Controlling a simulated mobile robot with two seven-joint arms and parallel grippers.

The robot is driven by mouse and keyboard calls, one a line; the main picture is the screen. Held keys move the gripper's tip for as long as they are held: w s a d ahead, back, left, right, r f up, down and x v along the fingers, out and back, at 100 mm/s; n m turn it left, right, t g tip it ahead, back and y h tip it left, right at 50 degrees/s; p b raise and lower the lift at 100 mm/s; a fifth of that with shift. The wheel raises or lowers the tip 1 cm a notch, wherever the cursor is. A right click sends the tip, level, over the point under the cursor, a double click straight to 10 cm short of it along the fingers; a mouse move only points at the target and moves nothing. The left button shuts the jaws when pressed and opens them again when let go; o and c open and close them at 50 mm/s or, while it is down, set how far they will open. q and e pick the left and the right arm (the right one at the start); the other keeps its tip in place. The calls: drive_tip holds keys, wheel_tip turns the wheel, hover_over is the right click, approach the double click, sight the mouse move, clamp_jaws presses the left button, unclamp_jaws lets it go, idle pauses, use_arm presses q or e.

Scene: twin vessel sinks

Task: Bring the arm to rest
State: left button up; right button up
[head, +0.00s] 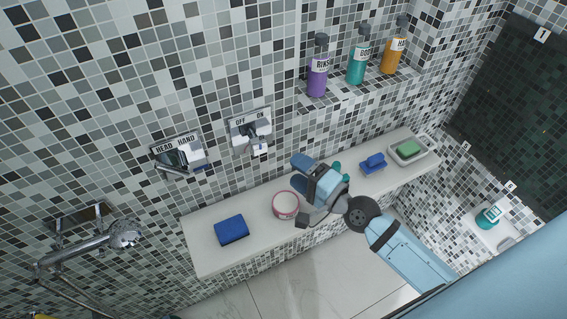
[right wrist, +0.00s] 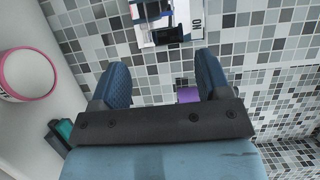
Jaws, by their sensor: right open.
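My right gripper (head: 304,174) hangs over the shelf ledge, with its arm coming in from the lower right. In the right wrist view the two blue fingers (right wrist: 163,75) stand wide apart with nothing between them. Beyond them are the tiled wall and the OFF/ON control plate (right wrist: 168,18), and the fingers are apart from both. In the head view this OFF/ON control (head: 250,130) is on the wall up and left of the gripper. My left gripper is out of view.
The ledge (head: 275,230) holds a blue folded cloth (head: 231,230), a pink-rimmed round container (head: 286,205), a blue brush-like item (head: 373,163) and a green soap in a dish (head: 409,149). Three bottles (head: 357,58) stand in a niche. A shower head (head: 124,233) is at left.

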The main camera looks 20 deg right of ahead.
drive_tip(key=shift+s+d, duration=0.2)
drive_tip(key=shift+s, duration=0.3)
drive_tip(key=s+a+f+n+g+h, duration=0.1)
drive_tip(key=s+f+n+g+h, duration=0.1)
drive_tip(key=s+f+n, duration=0.4)
drive_tip(key=s+a+f+n+g+h, duration=0.1)
drive_tip(key=s+f+n+g+h, duration=0.1)
drive_tip(key=s+f+n, duration=0.4)
wheel_tip(320, 180, down, 7)
drive_tip(key=n+g, duration=0.1)
drive_tip(key=n, duration=0.2)
drive_tip(key=shift+s+a+r+n, duration=0.2)
drive_tip(key=shift+a+n, duration=0.1)
drive_tip(key=shift+n, duration=0.1)
